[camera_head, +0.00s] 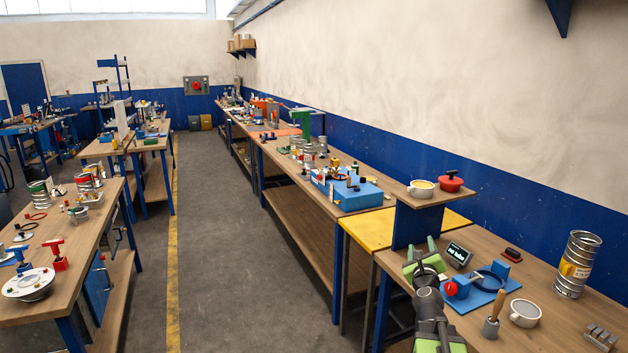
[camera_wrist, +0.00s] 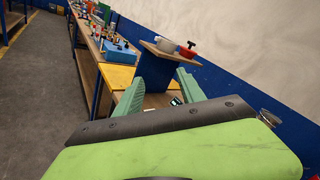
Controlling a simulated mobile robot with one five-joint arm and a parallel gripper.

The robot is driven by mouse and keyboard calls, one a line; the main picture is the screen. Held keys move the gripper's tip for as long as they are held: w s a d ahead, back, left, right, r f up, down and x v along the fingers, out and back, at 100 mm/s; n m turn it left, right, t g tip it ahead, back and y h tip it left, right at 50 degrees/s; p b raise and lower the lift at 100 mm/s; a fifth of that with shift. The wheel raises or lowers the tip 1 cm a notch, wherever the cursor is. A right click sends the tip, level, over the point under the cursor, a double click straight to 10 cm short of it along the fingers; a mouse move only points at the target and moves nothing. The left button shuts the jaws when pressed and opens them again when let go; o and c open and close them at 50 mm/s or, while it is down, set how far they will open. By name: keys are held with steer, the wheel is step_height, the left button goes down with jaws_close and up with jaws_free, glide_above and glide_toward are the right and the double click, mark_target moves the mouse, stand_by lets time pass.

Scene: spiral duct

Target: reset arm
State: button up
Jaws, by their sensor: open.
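My gripper (camera_head: 426,250) is at the near right in the head view, above the front of the workbench (camera_head: 455,323). Its two green fingers stand apart with nothing between them. In the wrist view my gripper (camera_wrist: 156,95) points at the blue-backed raised shelf (camera_wrist: 170,48), and its fingers are open and empty. The lower part of my arm hides some of the bench edge.
Near my gripper are a blue fixture with a red knob (camera_head: 451,289), a small display (camera_head: 459,254), a wooden-handled tool (camera_head: 494,316), a white cup (camera_head: 525,313) and a spiral duct (camera_head: 577,264). The raised shelf (camera_head: 418,197) stands behind. The aisle floor (camera_head: 240,270) is clear.

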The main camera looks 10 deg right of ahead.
steer(key=w+a+f+n+y, duration=0.1)
steer(key=a+f+n+y, duration=0.2)
steer(key=a, duration=0.5)
steer(key=w+a+f+n+g+y, duration=0.1)
steer(key=w+a+n+y, duration=0.15)
steer(key=a+n, duration=0.35)
steer(key=a+f+n+y, duration=0.2)
steer(key=a+n+y, duration=0.1)
steer(key=a, duration=0.6)
steer(key=s+a+f+n+g+y, duration=0.1)
steer(key=s+a+f+n+g, duration=0.1)
steer(key=a+f+n, duration=0.3)
steer(key=s+a+f+n+g+y, duration=0.1)
steer(key=a+f+n+g+y, duration=0.15)
steer(key=a, duration=0.35)
steer(key=s+a+f+n+g, duration=0.3)
steer(key=s+f+n, duration=0.2)
steer(key=s+d+f+n+g+h, duration=0.2)
steer(key=s+d+f+n+g, duration=0.1)
steer(key=s, duration=0.4)
steer(key=s+d+f+n+g+h, duration=0.2)
steer(key=s+n+g, duration=0.3)
steer(key=s, duration=0.3)
steer(key=shift+d+f+n+h, duration=0.3)
steer(key=shift+d+f+n, duration=0.3)
steer(key=shift+d, duration=0.3)
